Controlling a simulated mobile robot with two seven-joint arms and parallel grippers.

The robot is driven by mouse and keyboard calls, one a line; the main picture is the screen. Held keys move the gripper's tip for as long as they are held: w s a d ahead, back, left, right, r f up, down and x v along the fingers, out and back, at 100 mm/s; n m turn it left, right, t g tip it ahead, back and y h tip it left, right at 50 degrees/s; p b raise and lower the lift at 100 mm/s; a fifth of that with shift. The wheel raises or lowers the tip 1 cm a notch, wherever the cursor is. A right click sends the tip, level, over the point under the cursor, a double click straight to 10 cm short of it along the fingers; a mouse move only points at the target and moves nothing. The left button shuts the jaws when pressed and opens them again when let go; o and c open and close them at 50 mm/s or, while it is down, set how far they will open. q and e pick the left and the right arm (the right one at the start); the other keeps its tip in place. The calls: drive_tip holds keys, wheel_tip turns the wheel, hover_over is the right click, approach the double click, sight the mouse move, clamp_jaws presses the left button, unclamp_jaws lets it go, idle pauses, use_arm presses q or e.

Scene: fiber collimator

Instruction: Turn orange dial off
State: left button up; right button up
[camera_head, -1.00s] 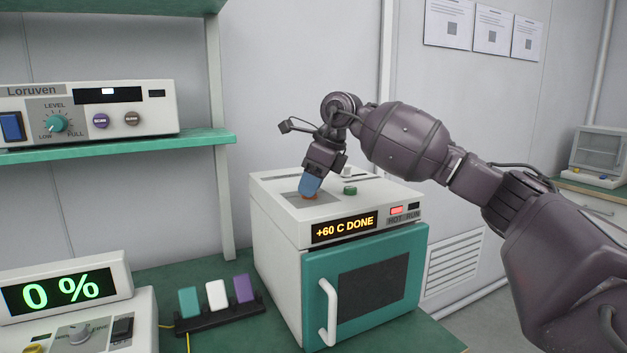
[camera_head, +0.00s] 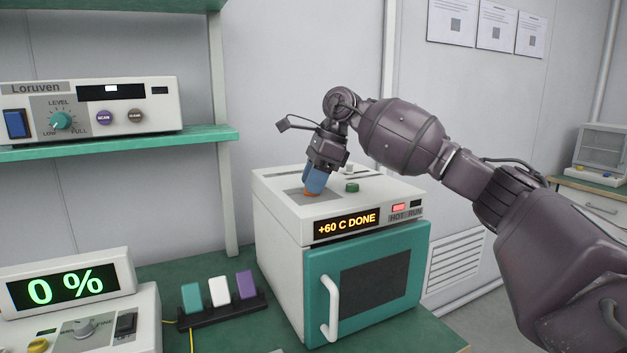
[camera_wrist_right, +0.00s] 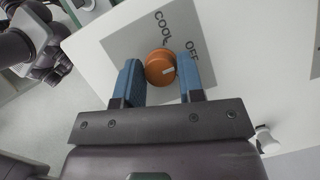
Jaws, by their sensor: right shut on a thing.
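The orange dial (camera_head: 310,194) sits on a grey plate (camera_head: 294,193) on top of the white and green oven. My right gripper (camera_head: 313,183) points down at it with blue fingers. In the right wrist view the dial (camera_wrist_right: 158,62) lies between the two blue fingertips of my right gripper (camera_wrist_right: 160,76), which are shut on its sides. The dial has a short white mark, at its right in that view. The printed words COOL (camera_wrist_right: 163,25) and OFF (camera_wrist_right: 192,51) show beside it. My left gripper is not in view.
A green button (camera_head: 351,187) stands right of the dial on the oven top (camera_head: 385,197). The oven display (camera_head: 346,225) reads "+60 C DONE", with a red lamp (camera_head: 398,208) lit above HOT. A rack (camera_head: 222,312) with three coloured pieces stands left of the oven.

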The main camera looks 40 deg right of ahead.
drive_tip(key=o, duration=0.7)
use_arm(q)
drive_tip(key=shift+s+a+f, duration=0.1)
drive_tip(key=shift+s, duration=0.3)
use_arm(e)
drive_tip(key=shift+o, duration=0.9)
use_arm(q)
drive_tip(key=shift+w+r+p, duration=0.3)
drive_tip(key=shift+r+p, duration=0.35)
drive_tip(key=shift+p, duration=0.1)
use_arm(e)
drive_tip(key=v, duration=1)
drive_tip(key=shift+r, duration=0.4)
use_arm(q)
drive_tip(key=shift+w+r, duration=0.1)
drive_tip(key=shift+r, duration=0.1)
use_arm(e)
drive_tip(key=shift+d, duration=0.1)
drive_tip(key=shift+s+f, duration=0.1)
